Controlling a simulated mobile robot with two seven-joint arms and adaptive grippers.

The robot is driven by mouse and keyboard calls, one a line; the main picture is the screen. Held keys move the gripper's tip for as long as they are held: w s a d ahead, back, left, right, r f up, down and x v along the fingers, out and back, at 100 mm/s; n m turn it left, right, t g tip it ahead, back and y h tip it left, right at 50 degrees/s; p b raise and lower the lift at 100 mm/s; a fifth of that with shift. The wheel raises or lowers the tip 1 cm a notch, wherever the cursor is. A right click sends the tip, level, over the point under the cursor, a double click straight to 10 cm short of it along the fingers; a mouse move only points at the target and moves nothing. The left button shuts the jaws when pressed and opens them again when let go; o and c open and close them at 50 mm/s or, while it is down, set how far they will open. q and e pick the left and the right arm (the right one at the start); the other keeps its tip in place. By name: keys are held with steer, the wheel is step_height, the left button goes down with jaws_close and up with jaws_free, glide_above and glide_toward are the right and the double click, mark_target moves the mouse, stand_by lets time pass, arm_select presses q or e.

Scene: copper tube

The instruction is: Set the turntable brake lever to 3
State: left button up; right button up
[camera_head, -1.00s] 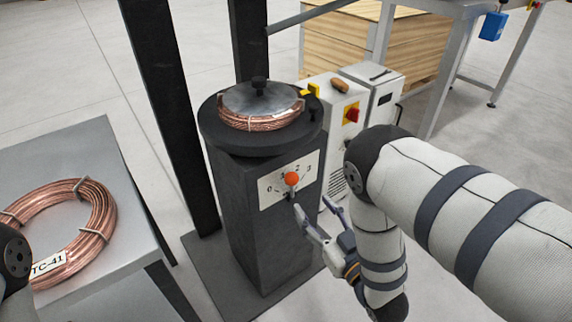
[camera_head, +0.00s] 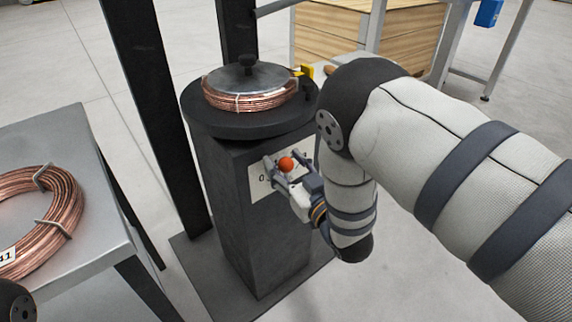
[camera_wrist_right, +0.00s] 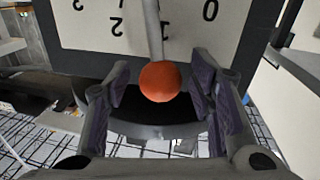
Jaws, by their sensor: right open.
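The brake lever's orange ball knob (camera_head: 286,163) stands out from a white dial plate (camera_head: 258,187) on the front of the dark turntable pedestal. In the right wrist view the knob (camera_wrist_right: 160,81) is between my right gripper's fingers, and its grey rod (camera_wrist_right: 154,30) passes between the marks 1 and 2 of the upside-down dial. My right gripper (camera_head: 286,166) is open around the knob, with a gap visible on both sides. It hides part of the dial in the head view. My left gripper is out of view.
The turntable (camera_head: 245,118) carries a copper coil (camera_head: 250,102) under a metal disc. A grey table (camera_head: 100,150) with another copper coil (camera_head: 62,207) is at left. A dark post (camera_head: 150,100) stands beside the pedestal. A wooden crate (camera_head: 330,35) is behind.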

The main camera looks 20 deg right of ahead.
steer(key=shift+c, duration=0.6)
jaws_close()
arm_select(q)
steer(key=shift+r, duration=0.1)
arm_select(e)
steer(key=shift+d, duration=0.1)
